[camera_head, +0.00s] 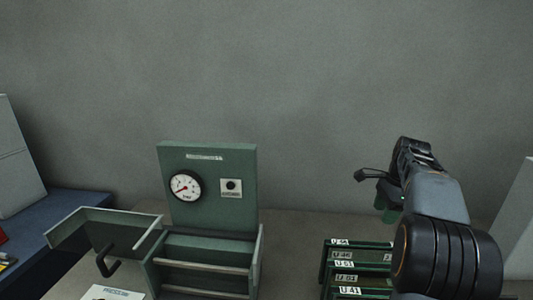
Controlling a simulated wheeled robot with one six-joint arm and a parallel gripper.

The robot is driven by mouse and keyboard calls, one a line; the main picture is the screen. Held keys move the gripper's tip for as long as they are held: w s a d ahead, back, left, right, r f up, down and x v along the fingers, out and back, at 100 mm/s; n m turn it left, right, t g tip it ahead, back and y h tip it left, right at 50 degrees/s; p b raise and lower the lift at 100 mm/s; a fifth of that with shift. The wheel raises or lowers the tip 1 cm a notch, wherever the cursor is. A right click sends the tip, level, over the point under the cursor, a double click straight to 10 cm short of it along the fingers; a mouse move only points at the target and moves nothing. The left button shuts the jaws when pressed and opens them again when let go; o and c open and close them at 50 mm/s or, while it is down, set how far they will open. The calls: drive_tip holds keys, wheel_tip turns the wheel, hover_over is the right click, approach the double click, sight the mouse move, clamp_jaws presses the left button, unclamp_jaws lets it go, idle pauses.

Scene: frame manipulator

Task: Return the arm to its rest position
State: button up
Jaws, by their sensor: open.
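My arm rises from the lower right of the head view, its forearm pointing away from me toward the grey wall. My gripper (377,191) is at its far end, above the bench and behind the labelled green frames. Its jaws are open, with one dark finger sticking out to the left. Part of the gripper is hidden behind my own wrist. A small dark green patch shows just below the fingers; I cannot tell what it is. I see nothing clearly held.
A green panel with a dial gauge (186,187) stands left of centre, behind an open green box (205,265) with a raised flap. Labelled green frames (343,254) stand below my gripper. A blue surface (62,222) lies at left. Open air lies between panel and arm.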

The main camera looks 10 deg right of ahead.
drive_tip(key=f+n, duration=0.2)
drive_tip(key=n, duration=0.1)
drive_tip(key=f+n, duration=0.1)
drive_tip(key=f, duration=0.1)
drive_tip(key=shift+s+n+h, duration=0.25)
drive_tip(key=shift+n+h, duration=0.05)
drive_tip(key=shift+h, duration=0.1)
drive_tip(key=s+a+f+n+t, duration=0.1)
drive_tip(key=s+a+n, duration=0.4)
drive_tip(key=a, duration=0.3)
drive_tip(key=s+a+f+n+t, duration=0.1)
drive_tip(key=s+a+n, duration=0.4)
drive_tip(key=a, duration=0.3)
drive_tip(key=s+a+f+n+t+h, duration=0.1)
drive_tip(key=s+a+n+t, duration=0.1)
drive_tip(key=s+a+n, duration=0.3)
drive_tip(key=shift+s+a+n, duration=0.25)
drive_tip(key=shift+a+n, duration=0.25)
drive_tip(key=shift+a, duration=1.05)
